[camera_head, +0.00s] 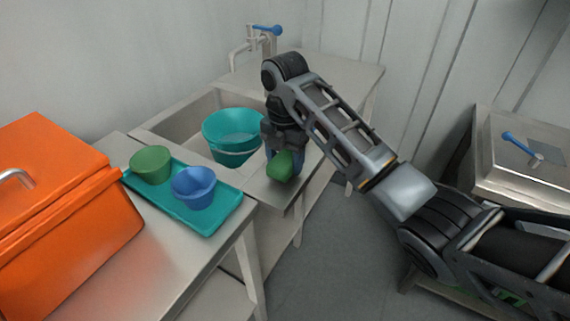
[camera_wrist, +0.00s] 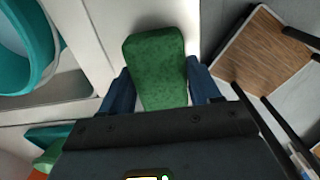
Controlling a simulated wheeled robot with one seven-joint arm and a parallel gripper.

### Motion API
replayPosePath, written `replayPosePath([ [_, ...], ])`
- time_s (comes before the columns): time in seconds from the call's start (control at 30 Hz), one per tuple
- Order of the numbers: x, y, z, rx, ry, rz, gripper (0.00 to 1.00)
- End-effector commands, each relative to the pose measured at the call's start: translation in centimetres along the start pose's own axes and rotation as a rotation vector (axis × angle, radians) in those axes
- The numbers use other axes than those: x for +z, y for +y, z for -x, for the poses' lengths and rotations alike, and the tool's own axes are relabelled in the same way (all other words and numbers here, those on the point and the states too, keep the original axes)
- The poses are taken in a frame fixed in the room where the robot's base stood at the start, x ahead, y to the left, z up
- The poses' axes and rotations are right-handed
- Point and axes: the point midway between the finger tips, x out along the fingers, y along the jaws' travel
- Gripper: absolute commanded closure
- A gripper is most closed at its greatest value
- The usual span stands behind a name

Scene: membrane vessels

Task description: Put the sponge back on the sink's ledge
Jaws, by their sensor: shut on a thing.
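The sponge is a green block (camera_head: 284,165) held in my gripper (camera_head: 284,158), at the front ledge of the sink (camera_head: 262,188). In the wrist view the sponge (camera_wrist: 157,66) sits between the two blue fingers of my gripper (camera_wrist: 160,88), which are shut on it. The pale ledge (camera_wrist: 98,45) lies beneath and to the left of it. I cannot tell whether the sponge touches the ledge. The sink basin holds a teal bucket (camera_head: 231,134), whose rim also shows in the wrist view (camera_wrist: 48,50).
A teal tray (camera_head: 215,216) with a green bowl (camera_head: 151,164) and a blue bowl (camera_head: 194,186) lies on the table left of the sink. An orange box (camera_head: 70,220) stands further left. A tap (camera_head: 240,50) rises behind the basin. Floor is open right of the ledge.

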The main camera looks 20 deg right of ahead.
Motion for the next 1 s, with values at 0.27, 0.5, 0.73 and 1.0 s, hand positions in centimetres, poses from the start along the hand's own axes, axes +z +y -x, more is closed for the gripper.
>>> replayPosePath([
  [0.27, 0.0, 0.0, -1.8, 0.001, 0.000, -0.001, 0.66],
  [0.5, 0.0, 0.0, -2.1, 0.000, 0.000, -0.001, 0.66],
  [0.73, 0.0, 0.0, -2.0, 0.000, 0.000, -0.001, 0.16],
  [1.0, 0.1, 0.0, -2.0, 0.001, -0.001, -0.001, 0.12],
])
